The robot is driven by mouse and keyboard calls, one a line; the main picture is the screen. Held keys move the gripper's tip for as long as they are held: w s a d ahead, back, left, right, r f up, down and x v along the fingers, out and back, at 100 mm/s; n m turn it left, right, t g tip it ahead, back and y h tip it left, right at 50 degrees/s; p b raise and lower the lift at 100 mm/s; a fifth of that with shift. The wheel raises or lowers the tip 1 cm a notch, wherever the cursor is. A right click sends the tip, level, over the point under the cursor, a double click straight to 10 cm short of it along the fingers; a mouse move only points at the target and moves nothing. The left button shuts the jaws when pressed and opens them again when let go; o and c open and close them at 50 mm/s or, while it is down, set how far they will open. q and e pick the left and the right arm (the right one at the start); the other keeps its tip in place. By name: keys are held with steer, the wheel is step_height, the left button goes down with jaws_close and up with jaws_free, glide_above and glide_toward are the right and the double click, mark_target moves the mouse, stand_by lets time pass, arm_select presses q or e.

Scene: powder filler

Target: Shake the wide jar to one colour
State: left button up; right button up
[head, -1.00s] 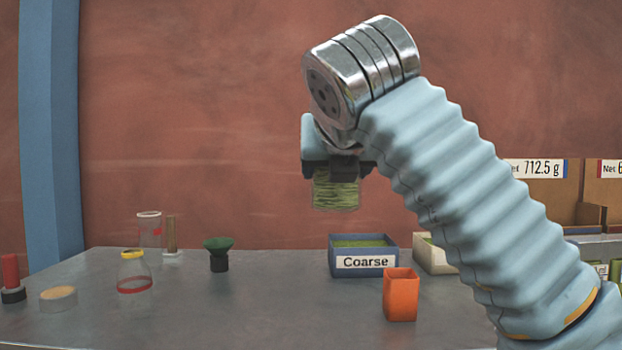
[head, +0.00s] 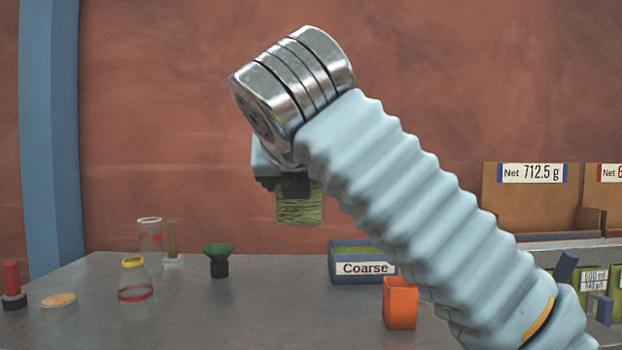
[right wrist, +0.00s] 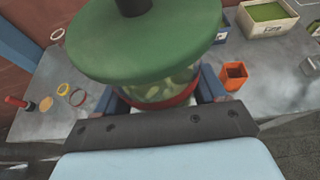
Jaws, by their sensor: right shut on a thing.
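My right gripper (head: 290,186) is shut on a wide jar (head: 299,207) and holds it up in the air, well above the table. In the head view the jar's clear wall shows streaky light and dark green contents; its upper part is hidden by the gripper. In the right wrist view the jar (right wrist: 158,90) sits between the blue fingers (right wrist: 160,105). It has a broad green lid with a dark knob and a red band low on it. Pale and darker green patches show through its wall. My left gripper is not in view.
On the table (head: 215,315) stand a blue box labelled Coarse (head: 363,263), an orange cup (head: 400,303), a green funnel (head: 218,259), a yellow-rimmed jar (head: 134,279), a tall clear jar (head: 150,236) and a red-handled tool (head: 12,285). Cardboard boxes (head: 532,200) stand at the right.

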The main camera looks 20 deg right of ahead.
steer(key=a, duration=0.2)
steer(key=shift+a, duration=0.35)
steer(key=shift+d, duration=0.2)
steer(key=d+b, duration=0.2)
steer(key=d, duration=0.7)
steer(key=a+p, duration=0.1)
steer(key=a, duration=0.8)
steer(key=shift+a+p, duration=0.2)
steer(key=shift+p, duration=0.15)
steer(key=d+b, duration=0.2)
steer(key=d, duration=0.7)
steer(key=a+p, duration=0.1)
steer(key=a, duration=0.3)
steer(key=shift+a+r, duration=0.1)
steer(key=shift+a, duration=0.1)
